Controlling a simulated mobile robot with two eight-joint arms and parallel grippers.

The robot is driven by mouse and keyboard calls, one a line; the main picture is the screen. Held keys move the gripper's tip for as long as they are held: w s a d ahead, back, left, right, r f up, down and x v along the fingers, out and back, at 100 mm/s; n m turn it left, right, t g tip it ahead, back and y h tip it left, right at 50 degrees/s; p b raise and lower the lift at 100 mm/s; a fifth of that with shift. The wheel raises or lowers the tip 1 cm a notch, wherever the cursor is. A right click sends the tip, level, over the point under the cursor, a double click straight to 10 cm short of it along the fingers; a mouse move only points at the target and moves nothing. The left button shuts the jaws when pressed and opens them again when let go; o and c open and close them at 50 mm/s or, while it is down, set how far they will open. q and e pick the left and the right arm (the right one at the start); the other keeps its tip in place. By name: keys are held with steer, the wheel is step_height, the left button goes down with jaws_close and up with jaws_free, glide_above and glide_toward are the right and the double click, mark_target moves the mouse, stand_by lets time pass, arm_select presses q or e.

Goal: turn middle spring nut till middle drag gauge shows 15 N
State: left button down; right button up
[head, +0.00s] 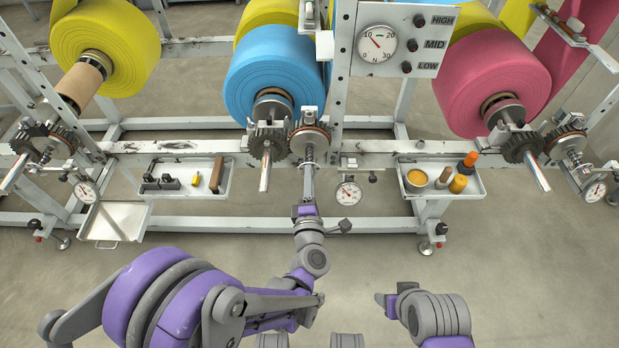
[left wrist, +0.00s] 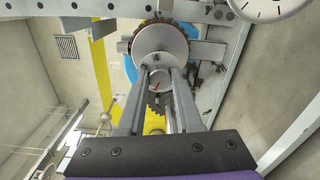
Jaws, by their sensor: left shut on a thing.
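The middle spring nut sits at the front of the middle brake spindle, below the blue roll (head: 262,75); it is small and mostly covered in the head view. My left gripper (head: 309,168) reaches up to it from below and is shut on it. In the left wrist view, both fingers flank the round nut (left wrist: 160,76), in front of a pale brake disc (left wrist: 161,47). The middle drag gauge (head: 348,192) hangs just right of the gripper; its needle is too small to read. My right gripper (head: 384,301) is low, away from the frame; its jaws are unclear.
A panel (head: 424,68) carries a larger 0–30 N dial (head: 377,43), its needle near 10, and HIGH, MID and LOW lamps. Tool trays (head: 223,190) (head: 478,188) flank the middle station. Yellow (head: 112,45) and pink (head: 490,85) rolls stand either side. The front floor is clear.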

arm_select(q)
steer(key=shift+m, duration=7.9)
steer(key=c, duration=0.6)
jaws_free()
steer(key=shift+s, duration=0.15)
